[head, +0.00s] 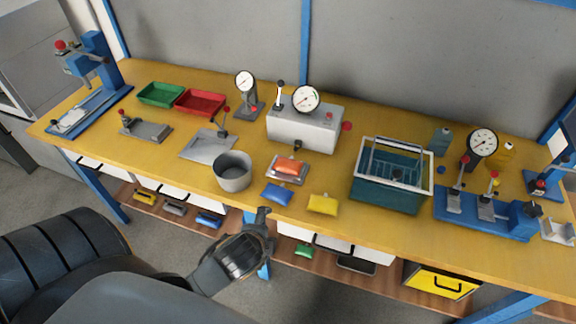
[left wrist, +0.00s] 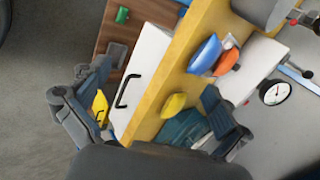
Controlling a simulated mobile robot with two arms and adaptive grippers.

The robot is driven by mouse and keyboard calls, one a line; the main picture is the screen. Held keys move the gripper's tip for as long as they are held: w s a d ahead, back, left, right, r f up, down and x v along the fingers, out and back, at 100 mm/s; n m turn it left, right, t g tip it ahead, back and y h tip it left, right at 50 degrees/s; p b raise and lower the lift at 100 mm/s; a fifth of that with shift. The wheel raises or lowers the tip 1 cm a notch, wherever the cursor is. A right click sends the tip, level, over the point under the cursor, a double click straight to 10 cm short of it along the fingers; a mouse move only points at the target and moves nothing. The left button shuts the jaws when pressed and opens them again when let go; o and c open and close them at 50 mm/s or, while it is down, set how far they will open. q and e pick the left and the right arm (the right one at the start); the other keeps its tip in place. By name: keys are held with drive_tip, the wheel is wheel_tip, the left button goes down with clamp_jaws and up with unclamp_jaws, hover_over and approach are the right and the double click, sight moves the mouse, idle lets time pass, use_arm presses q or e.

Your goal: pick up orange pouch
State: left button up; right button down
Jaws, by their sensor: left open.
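The orange pouch (head: 290,168) lies on a small metal plate (head: 274,175) on the yellow workbench, in front of the white gauge box. In the left wrist view the orange pouch (left wrist: 227,62) is beyond the fingers, next to the blue pouch. My left gripper (head: 262,238) is open and empty, in front of the bench's front edge, apart from the pouch. Its spread fingers also show in the left wrist view (left wrist: 155,92). My right gripper is in neither view.
A blue pouch (head: 277,194) and a yellow pouch (head: 323,204) lie near the front edge. A grey pot (head: 233,172) stands left of the orange pouch, a teal basket (head: 388,192) right. The white gauge box (head: 304,128) stands behind. Under the bench are drawers and a shelf.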

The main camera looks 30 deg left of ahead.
use_arm(q)
drive_tip(key=w+a+r+m+t+y, duration=0.15)
drive_tip(key=w+a+m+t, duration=0.25)
drive_tip(key=w+m, duration=0.55)
drive_tip(key=m+t+h, duration=0.1)
drive_tip(key=m+t, duration=0.1)
drive_tip(key=m, duration=0.9)
approach(287, 163)
drive_tip(key=x, duration=0.3)
drive_tip(key=shift+w+f, duration=0.1)
drive_tip(key=shift+w, duration=0.25)
drive_tip(key=shift+p+x, duration=0.35)
drive_tip(key=shift+x, duration=2.35)
drive_tip(key=shift+s, duration=0.1)
drive_tip(key=c, duration=0.8)
